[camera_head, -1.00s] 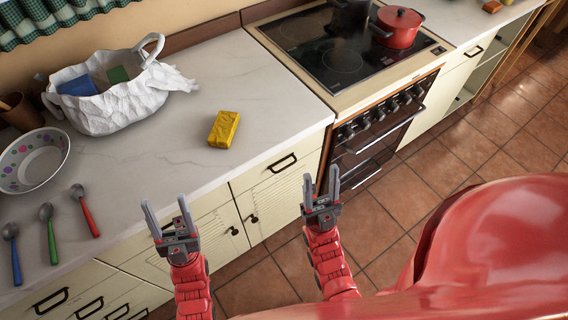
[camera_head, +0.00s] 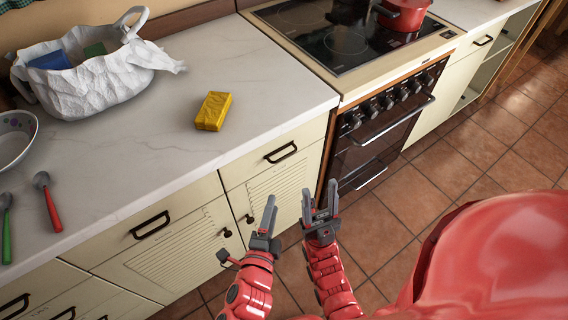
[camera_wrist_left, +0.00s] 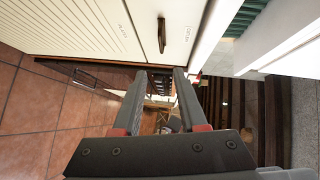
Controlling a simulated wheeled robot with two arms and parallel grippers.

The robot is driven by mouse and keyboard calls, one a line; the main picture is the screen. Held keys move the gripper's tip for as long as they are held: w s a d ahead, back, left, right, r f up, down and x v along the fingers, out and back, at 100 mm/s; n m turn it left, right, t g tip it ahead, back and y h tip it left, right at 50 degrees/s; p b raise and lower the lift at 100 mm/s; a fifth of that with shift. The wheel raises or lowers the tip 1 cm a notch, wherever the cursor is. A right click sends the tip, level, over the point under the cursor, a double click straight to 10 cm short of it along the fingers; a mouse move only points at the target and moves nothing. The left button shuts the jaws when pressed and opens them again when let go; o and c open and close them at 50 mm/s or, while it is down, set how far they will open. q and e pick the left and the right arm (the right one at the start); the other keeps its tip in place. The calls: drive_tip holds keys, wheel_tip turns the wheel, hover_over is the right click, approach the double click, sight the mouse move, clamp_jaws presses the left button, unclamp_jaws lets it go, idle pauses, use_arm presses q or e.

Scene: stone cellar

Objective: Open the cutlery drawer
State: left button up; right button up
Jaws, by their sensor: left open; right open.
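Several cream drawer fronts with dark bar handles run under the worktop, all closed. One handle (camera_head: 151,224) is left of my left gripper, another (camera_head: 281,152) is above it, and more (camera_head: 15,305) are at the lower left. My left gripper (camera_head: 247,230) is open and empty in front of the cabinet doors. In the left wrist view, its fingers (camera_wrist_left: 158,75) are apart, with a dark handle (camera_wrist_left: 161,35) on a labelled front beyond them. My right gripper (camera_head: 319,200) is open and empty near the oven.
The worktop (camera_head: 150,150) holds a yellow sponge (camera_head: 213,111), a white bag (camera_head: 90,80), a bowl (camera_head: 14,138) and spoons (camera_head: 47,200). The oven (camera_head: 380,130) stands to the right, with a red pot (camera_head: 402,15) on its hob. Tiled floor (camera_head: 420,190) is clear.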

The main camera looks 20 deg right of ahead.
use_arm(q)
drive_tip(key=p+x, duration=0.2)
drive_tip(key=x, duration=1.5)
drive_tip(key=shift+d+r, duration=0.1)
clamp_jaws()
idle(0.8)
